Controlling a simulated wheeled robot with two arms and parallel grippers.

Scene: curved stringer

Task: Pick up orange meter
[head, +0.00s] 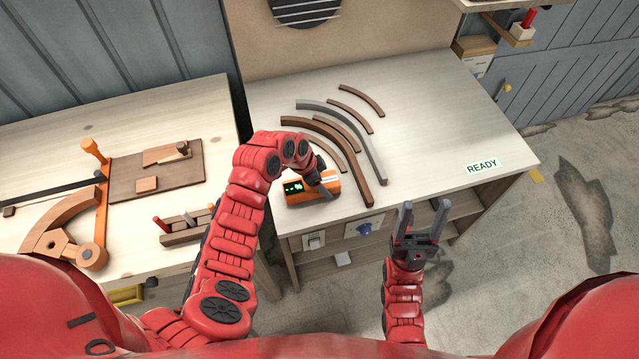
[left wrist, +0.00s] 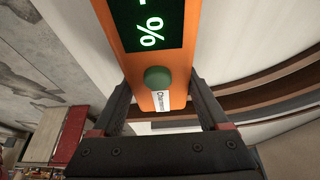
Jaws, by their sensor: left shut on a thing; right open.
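The orange meter (head: 299,199) is at the front left of the right-hand bench in the head view. It has a dark screen with green figures. My left gripper (head: 325,186) is shut on the meter, with one finger showing on its near side. In the left wrist view the meter (left wrist: 120,38) stands between the two fingers of the left gripper (left wrist: 160,100), its screen showing a green percent sign and a green round button below. Whether it touches the bench I cannot tell. My right gripper (head: 421,222) is open and empty in front of the bench.
Several curved strips, brown (head: 352,163) and grey (head: 378,160), lie on the bench (head: 440,110) just behind the meter. A READY label (head: 482,166) is at the right. The left-hand bench (head: 190,105) holds a board (head: 125,180) and wooden tools.

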